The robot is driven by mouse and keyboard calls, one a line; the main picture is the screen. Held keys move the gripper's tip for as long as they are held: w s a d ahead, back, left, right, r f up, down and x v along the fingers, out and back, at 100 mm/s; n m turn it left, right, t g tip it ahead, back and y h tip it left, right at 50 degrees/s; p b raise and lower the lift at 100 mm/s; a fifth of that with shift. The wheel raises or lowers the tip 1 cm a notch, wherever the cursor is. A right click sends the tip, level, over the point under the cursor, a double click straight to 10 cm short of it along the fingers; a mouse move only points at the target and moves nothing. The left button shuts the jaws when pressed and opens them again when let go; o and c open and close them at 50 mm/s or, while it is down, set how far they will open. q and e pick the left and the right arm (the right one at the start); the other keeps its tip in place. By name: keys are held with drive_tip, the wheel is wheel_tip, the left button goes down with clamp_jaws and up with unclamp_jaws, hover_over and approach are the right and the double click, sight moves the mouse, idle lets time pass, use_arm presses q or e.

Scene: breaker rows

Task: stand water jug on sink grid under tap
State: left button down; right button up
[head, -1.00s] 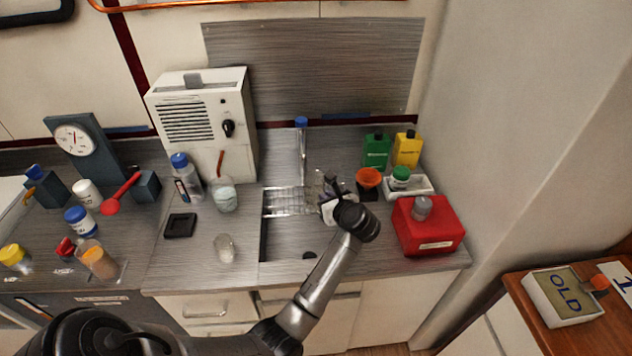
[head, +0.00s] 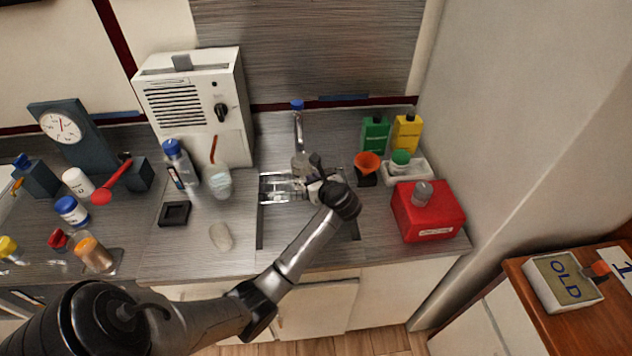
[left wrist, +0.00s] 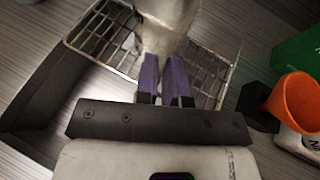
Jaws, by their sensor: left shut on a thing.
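The water jug (head: 299,164) is a pale, see-through vessel beneath the tap (head: 298,125), which has a blue top. The wire sink grid (head: 274,187) lies in the sink, below and around the jug. My left gripper (head: 312,184) reaches over the sink and is shut on the jug. In the left wrist view, its purple fingers (left wrist: 163,65) grip the jug (left wrist: 168,22) above the grid (left wrist: 88,40). The jug's top is cut off there, and I cannot tell whether its base touches the grid. My right gripper is not in view.
An orange funnel (head: 367,161), green bottle (head: 375,134), yellow bottle (head: 407,133) and red box (head: 428,215) stand right of the sink. A beaker (head: 219,183), blue-capped bottle (head: 178,163) and dark square tray (head: 174,213) are to its left.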

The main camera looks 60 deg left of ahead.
use_arm(q)
drive_tip(key=shift+f, duration=0.15)
drive_tip(key=c, duration=1.2)
unclamp_jaws()
